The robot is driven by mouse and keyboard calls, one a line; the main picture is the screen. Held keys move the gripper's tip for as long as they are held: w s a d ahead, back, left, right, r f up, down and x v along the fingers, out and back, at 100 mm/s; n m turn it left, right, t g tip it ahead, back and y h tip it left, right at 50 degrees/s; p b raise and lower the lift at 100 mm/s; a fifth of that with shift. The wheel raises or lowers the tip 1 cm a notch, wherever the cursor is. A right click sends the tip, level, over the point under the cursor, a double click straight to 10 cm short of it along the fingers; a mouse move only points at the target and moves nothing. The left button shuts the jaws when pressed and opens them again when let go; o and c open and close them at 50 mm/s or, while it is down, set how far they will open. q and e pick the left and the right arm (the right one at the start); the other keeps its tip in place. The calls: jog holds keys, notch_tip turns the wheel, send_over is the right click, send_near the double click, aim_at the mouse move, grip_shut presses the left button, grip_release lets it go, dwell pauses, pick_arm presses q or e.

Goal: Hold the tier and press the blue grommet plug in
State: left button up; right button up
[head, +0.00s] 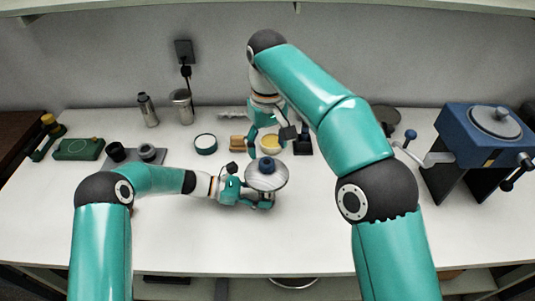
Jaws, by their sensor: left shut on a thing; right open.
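The tier (266,179) is a round, silvery disc near the middle of the table. My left gripper (262,199) is shut on it from the left and below; the fingers are partly hidden under the disc. The dark blue grommet plug (267,164) shows at the middle of the tier's top. I cannot tell how deep it sits. My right gripper (267,145) is open and points down just behind the tier and plug, apart from the plug as far as I can see.
Behind the tier are a yellow-filled dish (270,141), a tan block (237,142) and a round dark-rimmed dish (205,143). A blue cranked machine (490,135) stands at right. Metal containers (181,106) and dark cups (148,152) stand at left. The front table is clear.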

jog(key=shift+r, duration=0.9)
pick_arm(q)
jog(key=o, duration=1.3)
jog(key=shift+c, duration=0.2)
jog(key=shift+a, duration=0.1)
